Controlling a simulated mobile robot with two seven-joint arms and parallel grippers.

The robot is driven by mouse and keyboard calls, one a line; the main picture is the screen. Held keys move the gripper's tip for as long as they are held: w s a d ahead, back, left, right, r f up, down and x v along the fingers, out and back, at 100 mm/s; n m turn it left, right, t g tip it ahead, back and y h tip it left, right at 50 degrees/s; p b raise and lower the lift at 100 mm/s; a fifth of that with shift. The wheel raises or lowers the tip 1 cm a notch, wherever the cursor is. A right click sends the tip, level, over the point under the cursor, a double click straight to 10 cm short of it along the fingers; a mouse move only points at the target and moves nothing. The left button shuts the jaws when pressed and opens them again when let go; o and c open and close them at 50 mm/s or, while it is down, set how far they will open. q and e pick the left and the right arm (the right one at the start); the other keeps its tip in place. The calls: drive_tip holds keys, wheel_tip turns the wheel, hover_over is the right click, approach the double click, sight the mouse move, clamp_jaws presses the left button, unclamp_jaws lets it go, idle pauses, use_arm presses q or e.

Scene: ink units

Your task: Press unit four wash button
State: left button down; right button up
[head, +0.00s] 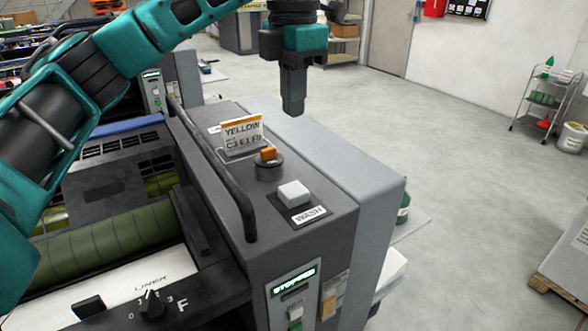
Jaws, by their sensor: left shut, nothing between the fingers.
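The wash button (293,193) is a white block on the grey top of the ink unit (335,215). A label reading WASH (309,215) lies in front of it. Behind it are an orange-topped round knob (268,158) and a card reading YELLOW (242,133). No unit number is legible. My left gripper (293,108) is shut and empty, pointing down. In the picture it shows above and beyond the wash button, apart from it. The right gripper is not in view.
A black handrail (215,170) runs along the unit's left edge. The front panel has a lit STOPPED sign (293,282). Rollers (110,235) lie to the left. A cart (548,100) and a pallet (562,290) stand at the right, with open floor (460,180) between.

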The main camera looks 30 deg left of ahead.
use_arm(q)
drive_tip(key=b, duration=0.2)
approach(294, 188)
wheel_tip(294, 188, down, 7)
drive_tip(key=shift+r+p, duration=0.1)
drive_tip(key=shift+p, duration=0.2)
idle(0.3)
